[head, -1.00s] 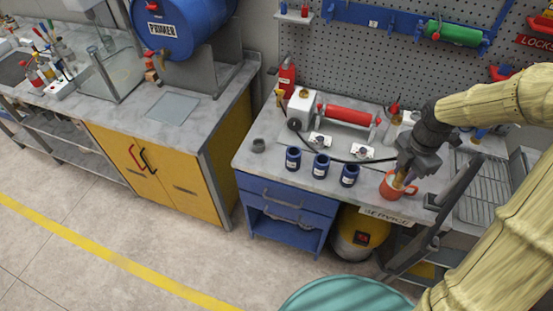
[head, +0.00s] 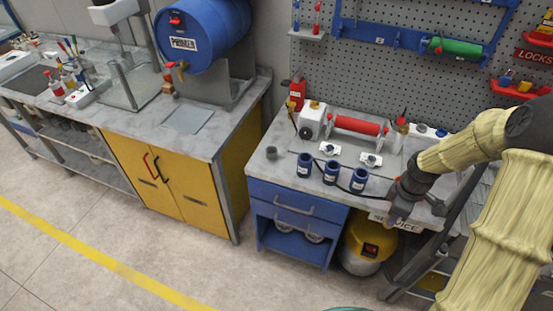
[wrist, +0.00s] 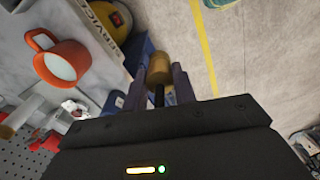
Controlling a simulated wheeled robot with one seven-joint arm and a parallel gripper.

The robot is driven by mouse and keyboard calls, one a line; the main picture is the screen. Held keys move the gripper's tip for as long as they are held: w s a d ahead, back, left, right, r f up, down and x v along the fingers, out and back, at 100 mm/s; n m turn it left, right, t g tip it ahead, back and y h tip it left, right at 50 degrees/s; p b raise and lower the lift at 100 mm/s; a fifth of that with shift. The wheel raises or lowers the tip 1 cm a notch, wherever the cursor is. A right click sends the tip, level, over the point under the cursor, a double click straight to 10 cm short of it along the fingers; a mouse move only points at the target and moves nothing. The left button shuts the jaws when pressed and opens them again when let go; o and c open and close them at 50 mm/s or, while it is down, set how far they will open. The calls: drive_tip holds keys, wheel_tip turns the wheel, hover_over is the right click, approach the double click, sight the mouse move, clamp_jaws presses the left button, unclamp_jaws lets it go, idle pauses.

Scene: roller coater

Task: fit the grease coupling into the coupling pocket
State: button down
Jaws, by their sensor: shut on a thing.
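The grease coupling (wrist: 160,68) is a brass-coloured cylinder between the fingers of my gripper (wrist: 160,85) in the wrist view. A black stem or hose shows below it. In the head view my gripper (head: 398,212) is at the right front edge of the service bench, and the coupling cannot be made out there. In the wrist view the fingers are shut on the coupling, clear of the bench, with floor behind them. I cannot pick out the coupling pocket for certain in either view.
The service bench (head: 283,170) carries three blue cups (head: 331,172), a red roller (head: 357,126) and a black hose. An orange mug (wrist: 66,64) stands near my gripper in the wrist view. A yellow drum (head: 365,245) stands below. Open floor lies in front.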

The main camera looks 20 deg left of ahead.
wheel_tip(320, 180, down, 16)
drive_tip(key=d+m+b, duration=0.1)
drive_tip(key=m+b, duration=0.1)
drive_tip(key=m, duration=1.3)
drive_tip(key=shift+s+m+b, duration=0.3)
drive_tip(key=shift+b, duration=0.1)
drive_tip(key=shift+r, duration=0.1)
